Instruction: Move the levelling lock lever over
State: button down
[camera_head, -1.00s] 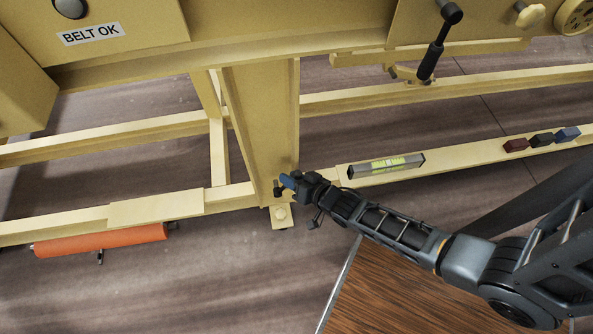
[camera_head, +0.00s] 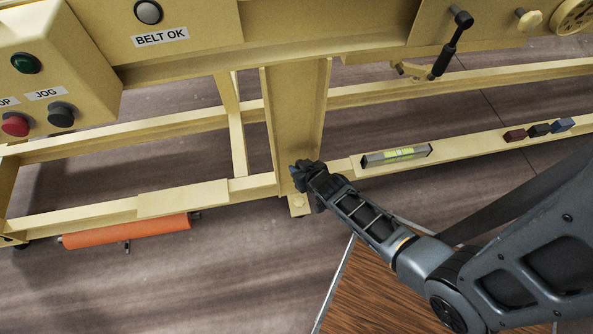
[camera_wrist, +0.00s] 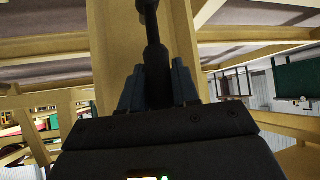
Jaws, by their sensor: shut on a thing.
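My gripper (camera_head: 301,173) is at the foot of the yellow upright post (camera_head: 296,105) of the machine frame. In the wrist view, the black lever (camera_wrist: 152,28) comes down from the top with a rounded part and a shaft running between my two fingers (camera_wrist: 157,88). The fingers are shut on its shaft. In the head view, my gripper and wrist hide the lever, so I cannot tell its angle there.
A spirit level (camera_head: 396,155) and several small blocks (camera_head: 538,131) lie on the lower rail right of my gripper. An orange roller (camera_head: 126,231) is at lower left. A black-handled crank (camera_head: 449,50) hangs at upper right. A wooden board (camera_head: 385,290) lies below my arm.

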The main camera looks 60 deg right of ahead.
jog(key=shift+w+a, duration=0.1)
dwell(0.3)
jog(key=c, duration=0.9)
grip_release()
jog(key=p+v, duration=0.2)
jog(key=v, duration=0.5)
jog(key=shift+s+a+r, duration=0.2)
jog(key=shift+s+r, duration=0.05)
jog(key=s+a+r+n+t+y+p, duration=0.2)
jog(key=s+a+r+p, duration=0.1)
jog(key=r, duration=1.3)
jog(key=s+a+r+n+t+y+p, duration=0.1)
jog(key=s+a+r+p, duration=0.3)
jog(key=r, duration=1.2)
jog(key=s+a+r+n+t+y+p, duration=0.2)
jog(key=s+a+r, duration=0.5)
jog(key=r, duration=0.9)
jog(key=shift+s+a+r+n+t+y+p, duration=0.2)
jog(key=shift+a+r+n+t+y+p, duration=0.1)
jog(key=shift+a+n+t+p, duration=0.75)
jog(key=shift+a+g, duration=0.2)
jog(key=shift+g, duration=0.05)
